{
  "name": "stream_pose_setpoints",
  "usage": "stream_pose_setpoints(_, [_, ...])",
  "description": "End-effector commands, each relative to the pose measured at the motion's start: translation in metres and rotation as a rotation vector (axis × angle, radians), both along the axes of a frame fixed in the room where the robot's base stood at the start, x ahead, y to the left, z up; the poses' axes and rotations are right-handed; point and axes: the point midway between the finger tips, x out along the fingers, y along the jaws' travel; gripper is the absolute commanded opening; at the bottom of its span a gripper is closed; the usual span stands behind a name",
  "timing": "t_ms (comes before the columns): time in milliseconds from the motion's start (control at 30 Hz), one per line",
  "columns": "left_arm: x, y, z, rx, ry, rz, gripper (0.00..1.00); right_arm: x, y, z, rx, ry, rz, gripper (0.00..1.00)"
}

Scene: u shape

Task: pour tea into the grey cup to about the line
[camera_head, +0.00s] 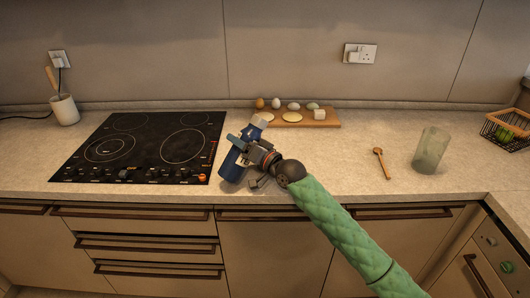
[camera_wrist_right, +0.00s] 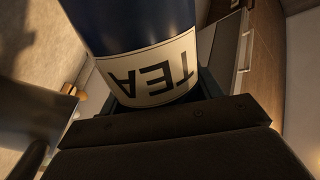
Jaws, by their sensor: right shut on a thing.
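A blue container (camera_head: 233,163) with a pale top is in my right gripper (camera_head: 246,147), tilted to the right, near the counter's front edge beside the hob. In the right wrist view the container (camera_wrist_right: 140,25) fills the top, and its cream label (camera_wrist_right: 152,74) reads TEA upside down. The right gripper is shut on it. A greyish, see-through cup (camera_head: 431,151) stands upright on the counter to the right, well apart from the container. I cannot make out a line on it or any contents. My left gripper is not in view.
A black hob (camera_head: 146,146) lies left of the container. A wooden board (camera_head: 320,118) with eggs and other food is at the back. A wooden spoon (camera_head: 381,163) lies left of the cup, and a wire basket (camera_head: 507,130) stands far right.

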Motion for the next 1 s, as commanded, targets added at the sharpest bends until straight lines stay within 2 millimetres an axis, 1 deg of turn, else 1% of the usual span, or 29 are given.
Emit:
stream_pose_setpoints(100, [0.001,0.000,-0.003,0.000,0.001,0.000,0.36,0.000,0.000,0.001,0.007,0.004,0.000,0.13])
stream_pose_setpoints(400, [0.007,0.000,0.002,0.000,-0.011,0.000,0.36,0.000,0.000,0.000,0.021,0.015,0.000,0.13])
stream_pose_setpoints(1000, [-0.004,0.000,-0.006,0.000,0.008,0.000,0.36,0.000,0.000,-0.002,0.049,0.040,0.000,0.13])
